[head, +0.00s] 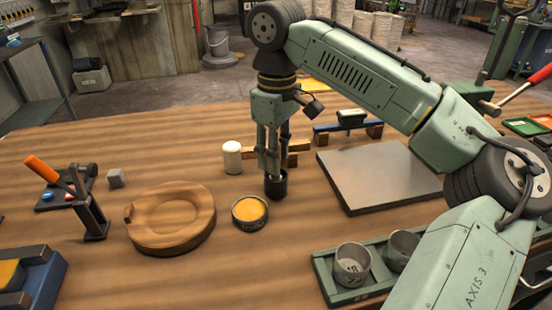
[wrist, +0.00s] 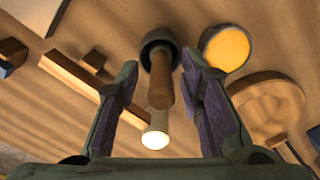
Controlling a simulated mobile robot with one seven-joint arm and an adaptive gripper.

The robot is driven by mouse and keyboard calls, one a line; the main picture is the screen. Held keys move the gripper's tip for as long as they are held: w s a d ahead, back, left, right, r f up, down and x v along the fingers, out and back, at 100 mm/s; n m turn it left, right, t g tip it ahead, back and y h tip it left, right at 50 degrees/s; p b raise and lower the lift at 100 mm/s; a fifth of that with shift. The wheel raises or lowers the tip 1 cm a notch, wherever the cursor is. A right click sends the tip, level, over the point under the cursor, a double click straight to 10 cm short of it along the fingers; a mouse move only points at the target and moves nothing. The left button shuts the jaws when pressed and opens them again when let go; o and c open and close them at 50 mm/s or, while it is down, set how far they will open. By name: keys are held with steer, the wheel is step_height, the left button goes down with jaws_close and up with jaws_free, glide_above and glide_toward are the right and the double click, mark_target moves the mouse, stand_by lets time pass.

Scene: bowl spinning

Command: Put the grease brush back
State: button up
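A brush with a brown wooden handle (wrist: 161,88) stands in a small dark cup (head: 276,187) on the table. The dark cup also shows in the wrist view (wrist: 157,44), and its rim hides the bristles. My gripper (head: 273,170) points down right above the cup. In the wrist view my gripper (wrist: 159,66) is open, with a finger on each side of the handle and a visible gap to both. A round tin of yellow grease (head: 250,212) stands just left of the cup and also shows in the wrist view (wrist: 227,46).
A white cylinder (head: 232,157) stands behind the tin. A round wooden dish (head: 172,218) lies to the left. A grey plate (head: 380,176) lies to the right, with wooden blocks (head: 299,146) behind. A green tray (head: 345,296) holds metal cups at the front right.

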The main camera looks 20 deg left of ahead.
step_height(320, 180, up, 11)
steer(key=shift+f+p, duration=0.1)
steer(key=shift+p, duration=0.2)
